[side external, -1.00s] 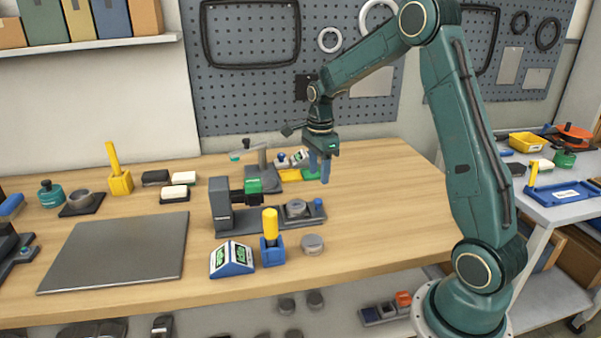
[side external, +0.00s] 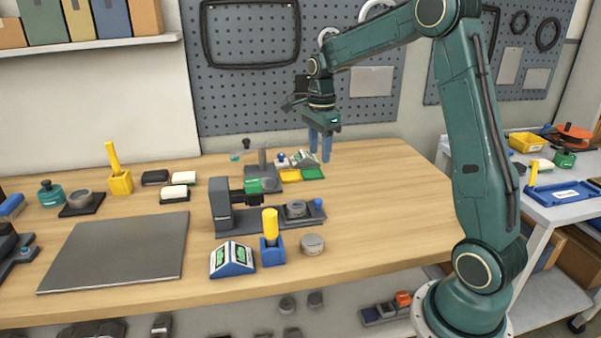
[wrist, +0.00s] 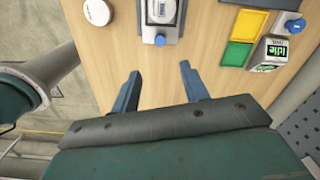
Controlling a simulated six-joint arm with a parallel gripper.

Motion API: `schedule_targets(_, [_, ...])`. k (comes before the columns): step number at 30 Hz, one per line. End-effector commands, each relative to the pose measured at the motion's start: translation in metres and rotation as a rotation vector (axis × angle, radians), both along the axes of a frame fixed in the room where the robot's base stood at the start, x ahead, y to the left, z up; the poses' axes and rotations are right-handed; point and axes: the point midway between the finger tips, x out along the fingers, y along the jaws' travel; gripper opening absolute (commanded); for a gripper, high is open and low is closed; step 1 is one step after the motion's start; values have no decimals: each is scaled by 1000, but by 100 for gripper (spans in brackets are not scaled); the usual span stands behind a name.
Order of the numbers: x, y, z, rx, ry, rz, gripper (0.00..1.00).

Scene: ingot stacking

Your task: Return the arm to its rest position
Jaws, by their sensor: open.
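My gripper (side external: 320,147) hangs above the back part of the wooden table (side external: 390,190) in the side view, its two blue fingers pointing down. It is open, with nothing between the fingers. In the wrist view the spread fingers (wrist: 160,92) show over bare table. The arm reaches from its base at the right and is bent at the elbow. The gripper is clear of the table and overlaps the background near the yellow and green pads (side external: 300,174) in the picture.
A dark grey fixture (side external: 265,212) with a round grey piece stands mid-table. A yellow-handled tool in a blue holder (side external: 272,250), a display box (side external: 232,260) and a grey disc (side external: 312,244) are in front. A dark plate (side external: 115,255) lies left. The table's right side is clear.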

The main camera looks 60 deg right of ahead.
Motion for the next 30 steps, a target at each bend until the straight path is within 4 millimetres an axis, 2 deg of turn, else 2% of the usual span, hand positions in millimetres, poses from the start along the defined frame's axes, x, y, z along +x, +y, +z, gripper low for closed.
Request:
schedule_targets(5, [-6, 14, 14, -12, -22, 94, 45])
schedule_targets(11, [-24, 43, 39, -40, -67, 316, 45])
schedule_targets(21, [-74, 101, 79, -125, -154, 797, 45])
schedule_targets(30, [-125, 142, 95, -226, -217, 1215, 45])
